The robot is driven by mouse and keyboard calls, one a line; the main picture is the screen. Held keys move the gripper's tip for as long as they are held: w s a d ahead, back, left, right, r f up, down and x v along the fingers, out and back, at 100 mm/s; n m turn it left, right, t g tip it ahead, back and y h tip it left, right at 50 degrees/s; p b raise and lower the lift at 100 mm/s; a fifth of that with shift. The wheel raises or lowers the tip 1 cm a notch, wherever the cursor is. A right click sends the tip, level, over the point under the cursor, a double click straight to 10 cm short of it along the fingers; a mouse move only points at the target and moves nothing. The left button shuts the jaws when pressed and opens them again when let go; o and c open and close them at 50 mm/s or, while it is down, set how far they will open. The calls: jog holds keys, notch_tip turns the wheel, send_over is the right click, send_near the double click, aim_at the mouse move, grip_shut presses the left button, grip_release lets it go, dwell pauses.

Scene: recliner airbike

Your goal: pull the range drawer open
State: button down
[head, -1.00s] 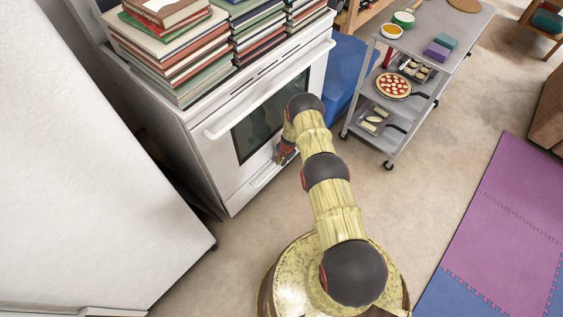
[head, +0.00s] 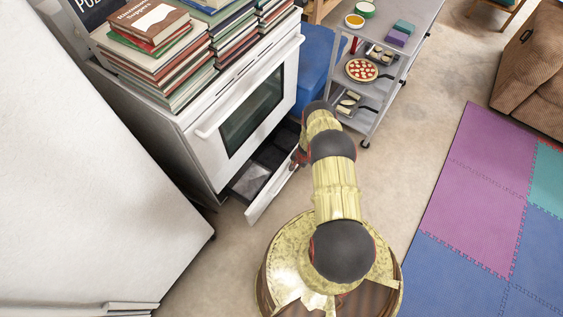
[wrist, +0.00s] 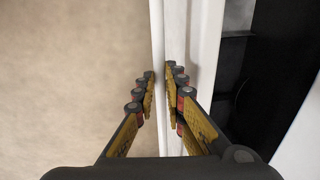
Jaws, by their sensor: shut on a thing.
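The white range (head: 235,110) stands at the upper middle of the head view, its oven door shut. Its bottom drawer is pulled out, and the dark inside (head: 252,178) shows. The drawer's white front (head: 270,197) stands away from the range body. My gripper (head: 298,160) is at the drawer front's right part, mostly hidden by my arm in the head view. In the wrist view my gripper (wrist: 160,85) is shut on the white drawer handle (wrist: 158,50), a finger on each side. The drawer front edge (wrist: 205,60) and dark interior (wrist: 237,60) lie to the right.
Stacks of books (head: 165,50) cover the range top. A white cabinet-like block (head: 90,170) stands at left. A grey cart (head: 375,95) with food stands at upper right. Floor (head: 395,180) is clear between the cart and the foam mat (head: 480,190).

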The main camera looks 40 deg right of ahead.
jog(key=s+d+p, duration=0.2)
jog(key=s+p, duration=0.1)
jog(key=s, duration=0.4)
jog(key=s+d+p, duration=0.2)
jog(key=s+d, duration=0.1)
jog(key=s, duration=0.5)
jog(key=shift+d+p, duration=0.3)
jog(key=shift+p, duration=0.1)
jog(key=c, duration=1.8)
grip_release()
jog(key=shift+c, duration=0.2)
notch_tip(320, 180, up, 12)
jog(key=s, duration=0.2)
jog(key=shift+s+d+f, duration=0.15)
jog(key=shift+d, duration=0.25)
